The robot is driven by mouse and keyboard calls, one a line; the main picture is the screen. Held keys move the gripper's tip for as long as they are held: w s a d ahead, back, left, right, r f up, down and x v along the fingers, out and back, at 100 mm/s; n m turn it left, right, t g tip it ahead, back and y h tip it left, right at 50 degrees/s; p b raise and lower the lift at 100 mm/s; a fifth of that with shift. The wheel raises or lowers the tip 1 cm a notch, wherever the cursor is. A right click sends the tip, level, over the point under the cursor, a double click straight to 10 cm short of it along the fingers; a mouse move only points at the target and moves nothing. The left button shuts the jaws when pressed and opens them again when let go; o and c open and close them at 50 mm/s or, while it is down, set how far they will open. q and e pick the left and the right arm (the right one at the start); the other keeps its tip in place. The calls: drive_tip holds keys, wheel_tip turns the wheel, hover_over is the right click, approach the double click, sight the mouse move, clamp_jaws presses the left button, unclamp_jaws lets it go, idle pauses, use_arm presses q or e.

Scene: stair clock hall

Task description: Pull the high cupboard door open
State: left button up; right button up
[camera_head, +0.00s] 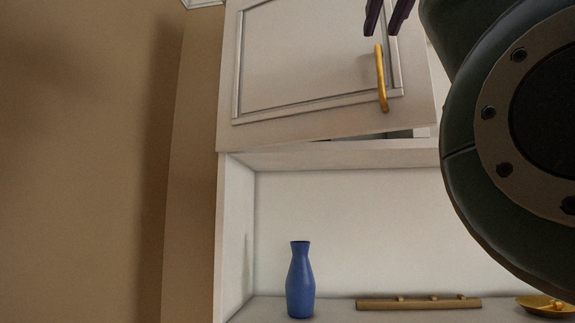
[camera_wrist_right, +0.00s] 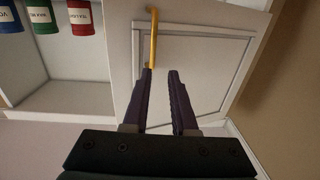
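The high cupboard door (camera_head: 310,55) is a white panelled door at the top of the head view. It stands ajar, with a dark gap under its lower right corner. Its upright gold handle (camera_head: 381,80) is near the right edge. My right gripper (camera_head: 387,18) is at the handle's upper end, its purple fingers apart. In the right wrist view the handle (camera_wrist_right: 153,42) meets the left fingertip, and a gap shows between the fingers (camera_wrist_right: 160,75). I cannot tell whether the handle lies between them. My left gripper is not in view.
Below the door, an open shelf holds a blue vase (camera_head: 300,280), a brass bar (camera_head: 418,303) and a gold dish (camera_head: 545,305). In the right wrist view, blue, green and red cans (camera_wrist_right: 80,18) appear upside down beside the door. A tan wall (camera_head: 85,160) is at left.

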drive_tip(key=shift+s+a, duration=0.3)
drive_tip(key=shift+s, duration=0.55)
drive_tip(key=shift+b, duration=0.3)
